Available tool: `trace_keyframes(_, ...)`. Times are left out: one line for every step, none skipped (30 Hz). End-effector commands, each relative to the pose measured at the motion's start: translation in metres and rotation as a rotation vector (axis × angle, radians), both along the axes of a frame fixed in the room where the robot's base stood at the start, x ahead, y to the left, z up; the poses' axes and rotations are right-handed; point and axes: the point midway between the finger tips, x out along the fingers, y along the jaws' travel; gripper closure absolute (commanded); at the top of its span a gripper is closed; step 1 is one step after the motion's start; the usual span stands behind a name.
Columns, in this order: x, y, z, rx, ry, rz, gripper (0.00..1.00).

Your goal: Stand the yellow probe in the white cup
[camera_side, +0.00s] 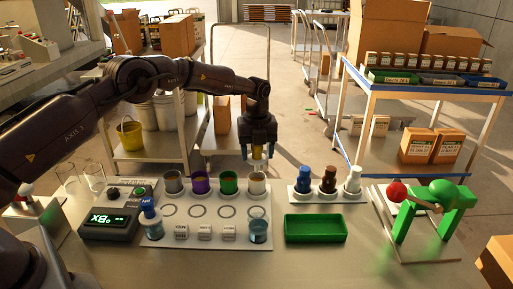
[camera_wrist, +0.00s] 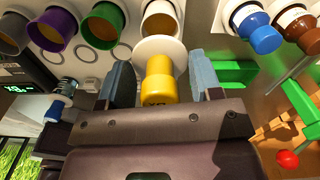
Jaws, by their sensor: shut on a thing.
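The yellow probe (camera_side: 257,154) is between the fingers of my gripper (camera_side: 257,151), which is shut on it. In the side view it hangs roughly upright, apparently just above the white cup (camera_side: 257,185). The wrist view shows the yellow probe (camera_wrist: 159,78) between the blue-grey fingers of my gripper (camera_wrist: 161,72). A pale disc shows at its far end. The white cup (camera_wrist: 162,22) lies just beyond this disc, its inside partly in view. Whether the probe's lower end touches the cup is hard to tell.
Dark, purple (camera_side: 201,184) and green (camera_side: 229,184) cups stand left of the white cup on the pale rack (camera_side: 200,240). A green stand with a red ball (camera_side: 397,192) is farther right.

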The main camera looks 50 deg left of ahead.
Motion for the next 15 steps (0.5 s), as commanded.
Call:
trace_keyframes(0.000,0.000,-0.007,0.000,0.001,-0.001,0.66)
trace_keyframes(-0.001,-0.001,-0.010,0.000,0.003,-0.001,0.66)
trace_keyframes(-0.001,-0.001,-0.014,0.000,0.003,-0.001,0.66)
trace_keyframes(-0.001,-0.001,-0.017,0.000,0.003,-0.001,0.66)
trace_keyframes(0.000,-0.001,-0.020,0.000,0.001,-0.001,0.66)
trace_keyframes(0.000,-0.001,-0.024,0.000,0.001,-0.001,0.66)
trace_keyframes(0.000,-0.001,-0.027,0.000,0.001,-0.001,0.66)
trace_keyframes(0.000,-0.001,-0.030,0.000,0.001,-0.001,0.66)
trace_keyframes(0.000,-0.001,-0.033,0.000,0.001,-0.001,0.66)
trace_keyframes(0.000,-0.001,-0.035,-0.001,0.001,-0.001,0.66)
trace_keyframes(0.000,-0.001,-0.036,0.000,0.000,-0.001,0.66)
trace_keyframes(0.000,-0.001,-0.039,0.000,0.000,-0.001,0.66)
trace_keyframes(0.000,-0.001,-0.040,0.000,0.000,-0.001,0.66)
trace_keyframes(0.000,-0.001,-0.041,0.001,-0.001,-0.001,0.66)
trace_keyframes(0.000,-0.001,-0.042,0.000,-0.001,-0.001,0.66)
